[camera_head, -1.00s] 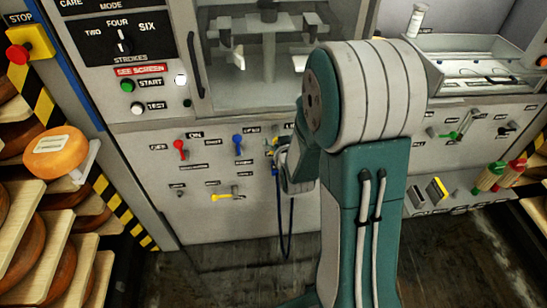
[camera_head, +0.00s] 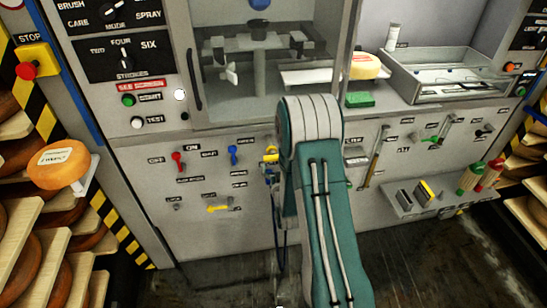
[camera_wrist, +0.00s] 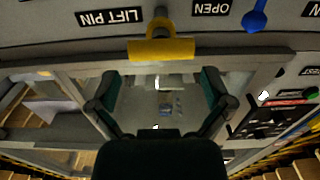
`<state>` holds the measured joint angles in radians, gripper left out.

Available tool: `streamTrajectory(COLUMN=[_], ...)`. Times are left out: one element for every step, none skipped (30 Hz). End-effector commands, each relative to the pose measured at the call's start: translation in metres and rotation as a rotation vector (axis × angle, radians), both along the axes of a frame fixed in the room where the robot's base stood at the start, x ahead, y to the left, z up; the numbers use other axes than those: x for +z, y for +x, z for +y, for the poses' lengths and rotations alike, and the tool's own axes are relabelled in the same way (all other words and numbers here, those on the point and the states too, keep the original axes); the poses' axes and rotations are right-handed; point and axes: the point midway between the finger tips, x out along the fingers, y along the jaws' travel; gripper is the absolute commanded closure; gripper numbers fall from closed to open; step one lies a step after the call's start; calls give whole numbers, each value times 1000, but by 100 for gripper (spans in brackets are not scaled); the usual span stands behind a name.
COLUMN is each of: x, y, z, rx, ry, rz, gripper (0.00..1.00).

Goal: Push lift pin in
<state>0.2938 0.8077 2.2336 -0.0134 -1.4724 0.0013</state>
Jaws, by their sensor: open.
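The lift pin (camera_wrist: 162,48) is a yellow T-shaped handle on the grey machine panel, beside the LIFT PIN label (camera_wrist: 110,17), upside down in the wrist view. In the head view the yellow handle (camera_head: 271,156) shows just left of my arm. My gripper (camera_wrist: 160,82) is open, its two dark green fingers spread either side of an empty gap. The handle lies beyond the fingertips, roughly centred between them; I cannot tell if anything touches. In the head view my arm mostly hides the gripper.
A blue knob (camera_head: 233,154) and a red knob (camera_head: 178,158) sit left of the pin, with a lower yellow handle (camera_head: 219,208). A wooden-handled tool (camera_head: 374,156) hangs to the right.

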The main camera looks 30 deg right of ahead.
Motion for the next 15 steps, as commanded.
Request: streamTrajectory(x=[0,0,0,0,0,0,0,0,0,0,0,0,0,0,0], y=[9,14,20,24,28,32,35,37,39,40,41,42,42,42,42], z=[-2,-4,-6,-7,-8,-9,-10,-10,-11,-12,-12,-12,-12,-12,-12], rx=[0,0,0,0,0,0,0,0,0,0,0,0,0,0,0], ry=[0,0,0,0,0,0,0,0,0,0,1,1,1,1,1], rz=[-1,-1,0,-1,0,0,0,0,1,1,2,2,2,2,2], gripper=[0,0,0,0,0,0,0,0,0,0,0,0,0,0,0])
